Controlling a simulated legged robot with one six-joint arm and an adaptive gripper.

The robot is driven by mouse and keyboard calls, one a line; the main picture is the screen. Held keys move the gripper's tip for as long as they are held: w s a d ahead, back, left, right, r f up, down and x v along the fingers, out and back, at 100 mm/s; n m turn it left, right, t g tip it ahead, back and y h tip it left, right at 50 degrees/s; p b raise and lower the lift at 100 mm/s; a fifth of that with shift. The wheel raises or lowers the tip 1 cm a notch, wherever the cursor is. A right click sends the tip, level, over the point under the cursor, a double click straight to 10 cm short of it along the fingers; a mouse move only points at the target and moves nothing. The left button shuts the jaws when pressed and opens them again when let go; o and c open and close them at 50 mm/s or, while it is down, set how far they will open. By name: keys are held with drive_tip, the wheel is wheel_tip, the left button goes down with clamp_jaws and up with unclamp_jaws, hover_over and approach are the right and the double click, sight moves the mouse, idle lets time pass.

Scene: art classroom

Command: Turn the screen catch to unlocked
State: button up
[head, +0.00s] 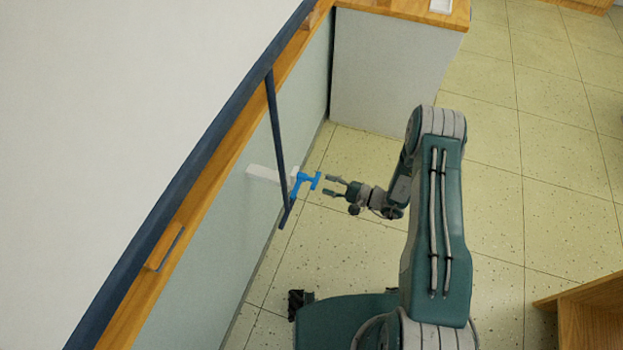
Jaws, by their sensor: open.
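The screen catch is a bright blue lever-like part (306,183) at the lower end of a dark blue bar, near the middle of the head view. A white plate (263,173) shows behind the bar beside it. My gripper (330,185) is just right of the catch, its two fingers apart and pointing left at it. A small gap seems to lie between the fingertips and the catch, and nothing is between the fingers. I cannot tell from this view whether the catch stands at locked or unlocked.
The large white screen (120,110) with a dark blue frame fills the left. A wooden ledge (205,190) runs along it above a pale panel. A white cabinet with a wooden top (400,80) stands beyond. A wooden piece (590,305) is at lower right. Tiled floor is clear at right.

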sight(311, 179)
drive_tip(key=x, duration=0.6)
clamp_jaws()
